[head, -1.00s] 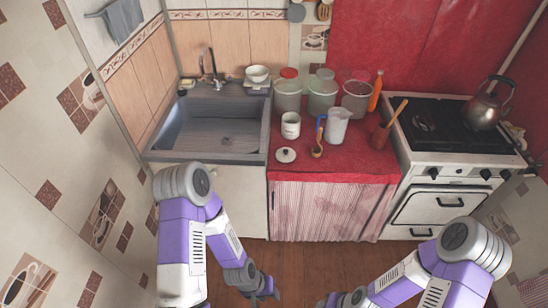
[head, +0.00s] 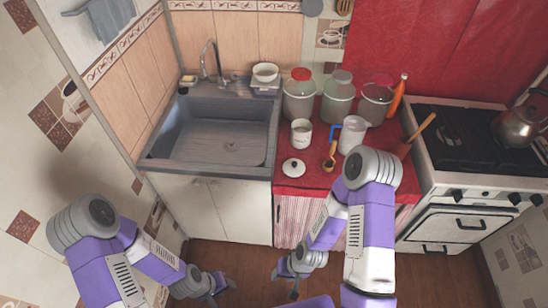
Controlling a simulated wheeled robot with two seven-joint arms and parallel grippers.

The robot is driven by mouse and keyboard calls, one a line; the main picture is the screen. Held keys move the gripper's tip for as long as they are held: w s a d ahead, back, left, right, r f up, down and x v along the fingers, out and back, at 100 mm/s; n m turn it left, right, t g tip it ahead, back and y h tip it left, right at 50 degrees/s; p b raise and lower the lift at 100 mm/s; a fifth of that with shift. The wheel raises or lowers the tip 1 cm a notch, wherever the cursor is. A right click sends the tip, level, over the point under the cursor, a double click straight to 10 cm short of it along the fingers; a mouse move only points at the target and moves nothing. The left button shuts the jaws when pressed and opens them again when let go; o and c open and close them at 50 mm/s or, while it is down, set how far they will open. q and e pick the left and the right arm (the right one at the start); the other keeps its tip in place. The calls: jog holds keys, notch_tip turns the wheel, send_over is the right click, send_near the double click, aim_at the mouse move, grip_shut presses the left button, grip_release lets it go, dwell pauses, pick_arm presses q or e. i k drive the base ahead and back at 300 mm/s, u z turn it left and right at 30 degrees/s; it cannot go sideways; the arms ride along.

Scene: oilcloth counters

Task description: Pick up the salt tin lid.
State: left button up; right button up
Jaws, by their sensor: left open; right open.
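The salt tin lid (head: 294,169), a small white disc with a dark knob, lies flat on the red oilcloth counter (head: 312,183) near its front left edge. A white tin (head: 301,138) stands upright just behind it. My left gripper (head: 222,288) is open and low over the floor, in front of the sink cabinet, well apart from the lid. My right gripper (head: 286,284) is open and empty, low in front of the counter, below the lid in the picture. Neither gripper touches anything.
Right of the lid are a wooden-ended utensil (head: 330,163) and a clear jug (head: 352,136). Several lidded jars (head: 300,100) stand behind. The sink (head: 220,145) is to the left, the stove (head: 460,200) to the right. The counter front around the lid is clear.

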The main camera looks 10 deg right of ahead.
aim_at(293, 167)
jog(key=z, duration=0.4)
jog(key=i, duration=0.6)
jog(key=z, duration=0.65)
